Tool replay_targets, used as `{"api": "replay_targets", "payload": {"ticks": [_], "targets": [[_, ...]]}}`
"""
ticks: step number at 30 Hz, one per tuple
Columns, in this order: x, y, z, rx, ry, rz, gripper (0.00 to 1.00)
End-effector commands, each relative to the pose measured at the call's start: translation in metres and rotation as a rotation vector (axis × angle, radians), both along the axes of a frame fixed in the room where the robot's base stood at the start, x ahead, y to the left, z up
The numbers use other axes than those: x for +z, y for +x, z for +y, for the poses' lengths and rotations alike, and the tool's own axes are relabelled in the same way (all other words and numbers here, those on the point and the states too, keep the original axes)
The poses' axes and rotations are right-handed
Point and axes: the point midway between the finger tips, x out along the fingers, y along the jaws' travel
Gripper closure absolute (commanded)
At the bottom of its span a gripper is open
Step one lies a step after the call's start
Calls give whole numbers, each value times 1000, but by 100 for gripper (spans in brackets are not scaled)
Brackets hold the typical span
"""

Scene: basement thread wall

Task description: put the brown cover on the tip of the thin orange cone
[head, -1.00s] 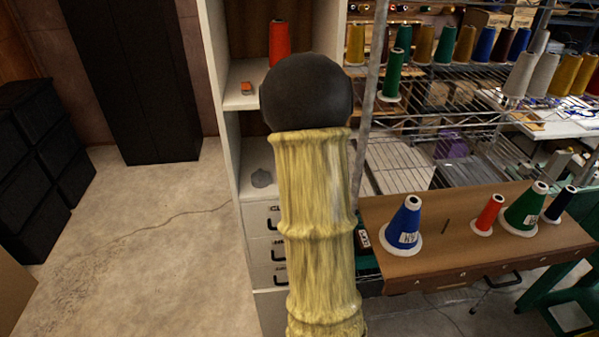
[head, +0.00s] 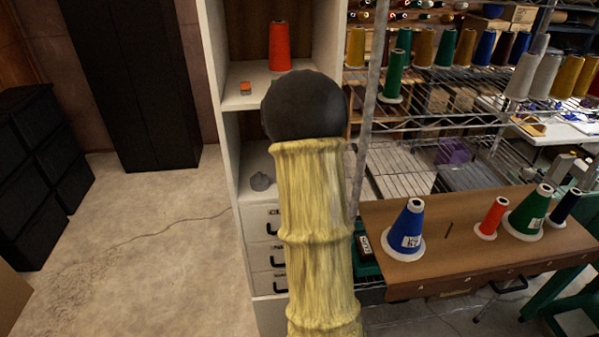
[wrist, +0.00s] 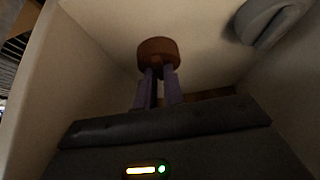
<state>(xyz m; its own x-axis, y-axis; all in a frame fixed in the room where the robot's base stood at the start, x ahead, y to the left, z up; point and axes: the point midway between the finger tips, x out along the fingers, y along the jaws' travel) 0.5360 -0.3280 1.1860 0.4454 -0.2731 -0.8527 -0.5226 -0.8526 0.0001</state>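In the wrist view the brown cover (wrist: 158,47), a short round brown cap, sits at the ends of my gripper's (wrist: 159,72) two purplish fingers. The fingers are close together and appear shut on it. In the head view my arm hides the gripper and the cover. A tall orange-red cone (head: 279,47) stands upright on the upper shelf of the white cabinet, behind and above the arm. A smaller orange-red cone (head: 491,217) stands on the brown table at right. Which one the task means I cannot tell for certain. No cover shows on either tip.
A small orange-and-grey item (head: 246,88) lies on the upper shelf. A grey object (head: 262,182) sits in the lower compartment. Pale cabinet walls surround my gripper in the wrist view, with a grey rounded object (wrist: 268,18) at upper right. A blue cone (head: 407,229) and green cone (head: 529,212) stand on the table.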

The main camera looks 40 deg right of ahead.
Motion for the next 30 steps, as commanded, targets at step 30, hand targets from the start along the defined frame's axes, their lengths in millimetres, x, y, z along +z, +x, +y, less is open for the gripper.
{"api": "replay_targets", "payload": {"ticks": [30], "targets": [[20, 0, 1, 2, -1, -1, 100]]}}
